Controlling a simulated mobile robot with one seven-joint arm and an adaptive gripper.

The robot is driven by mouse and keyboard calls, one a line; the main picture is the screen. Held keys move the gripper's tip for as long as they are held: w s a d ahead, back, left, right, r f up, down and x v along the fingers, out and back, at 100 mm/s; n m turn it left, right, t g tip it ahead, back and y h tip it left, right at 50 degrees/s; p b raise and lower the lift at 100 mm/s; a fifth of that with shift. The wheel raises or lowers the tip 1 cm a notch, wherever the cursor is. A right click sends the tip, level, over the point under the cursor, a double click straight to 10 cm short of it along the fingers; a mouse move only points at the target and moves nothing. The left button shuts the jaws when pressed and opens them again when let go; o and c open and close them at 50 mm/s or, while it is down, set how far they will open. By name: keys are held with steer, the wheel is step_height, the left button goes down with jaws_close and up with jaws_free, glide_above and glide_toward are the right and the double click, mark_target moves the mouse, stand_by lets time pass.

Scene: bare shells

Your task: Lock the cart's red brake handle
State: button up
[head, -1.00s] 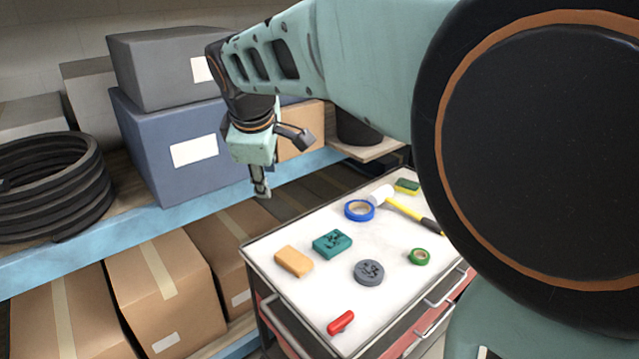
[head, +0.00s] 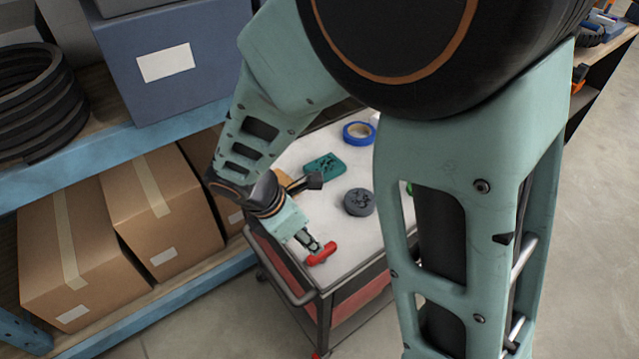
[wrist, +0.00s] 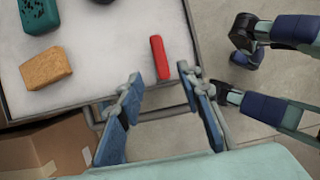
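The red handle (head: 321,253), a short bar, is at the near corner of the cart's white top (head: 345,232). In the wrist view the red handle (wrist: 160,59) is near the edge of the top, its near end in line with the gap between my fingertips. My gripper (head: 315,245) points down at the handle from the upper left in the head view. In the wrist view my gripper (wrist: 160,74) has its two fingers apart with nothing held. I cannot tell whether the fingertips are level with the handle or above it. How the handle is mounted does not show.
An orange block (wrist: 46,68), a teal block (head: 324,167), a grey round piece (head: 359,202) and blue tape (head: 359,133) are on the cart. Shelving with cardboard boxes (head: 152,205) stands close on the left. Open floor (head: 225,325) lies in front.

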mark_target(322, 255)
steer(key=b+x, duration=0.2)
steer(key=x, duration=0.7)
steer(key=shift+f, duration=0.3)
jaws_close()
